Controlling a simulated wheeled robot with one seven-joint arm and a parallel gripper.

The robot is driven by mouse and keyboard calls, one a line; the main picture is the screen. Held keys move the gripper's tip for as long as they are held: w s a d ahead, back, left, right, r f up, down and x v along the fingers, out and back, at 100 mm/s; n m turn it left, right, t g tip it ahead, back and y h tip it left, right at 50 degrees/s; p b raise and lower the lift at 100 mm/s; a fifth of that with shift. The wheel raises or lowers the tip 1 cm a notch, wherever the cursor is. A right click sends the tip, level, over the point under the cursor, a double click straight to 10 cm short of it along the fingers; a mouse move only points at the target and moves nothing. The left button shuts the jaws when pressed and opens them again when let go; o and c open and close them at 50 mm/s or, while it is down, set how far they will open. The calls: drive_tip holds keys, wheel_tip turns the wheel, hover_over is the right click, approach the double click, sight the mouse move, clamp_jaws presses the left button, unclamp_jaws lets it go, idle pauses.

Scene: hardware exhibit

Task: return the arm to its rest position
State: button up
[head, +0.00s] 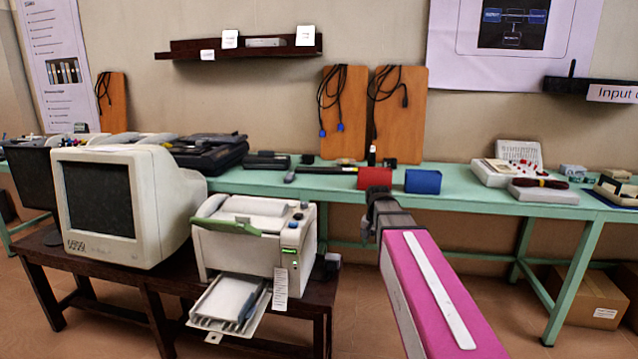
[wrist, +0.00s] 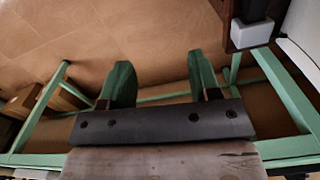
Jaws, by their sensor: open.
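My arm, with a pink and white link, reaches forward from the lower right of the head view. My gripper (head: 378,192) is at its far end, in front of the green table (head: 258,184) near its front edge. The fingers are hard to make out there. In the wrist view, the two green fingers of my gripper (wrist: 160,72) stand wide apart with nothing between them. Brown floor (wrist: 130,30) shows beyond them. My gripper is open and empty.
A red block (head: 374,177) and a blue block (head: 423,181) stand on the green table just beyond my gripper. A printer (head: 250,245) and a monitor (head: 120,205) stand on a dark table at the left. A cardboard box (head: 583,298) lies under the green table.

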drive_tip(key=s+f+n, duration=0.3)
drive_tip(key=s+f, duration=1.1)
drive_tip(key=f, duration=0.3)
drive_tip(key=shift+s+f+n, duration=0.2)
drive_tip(key=shift+s+n, duration=0.2)
idle(0.8)
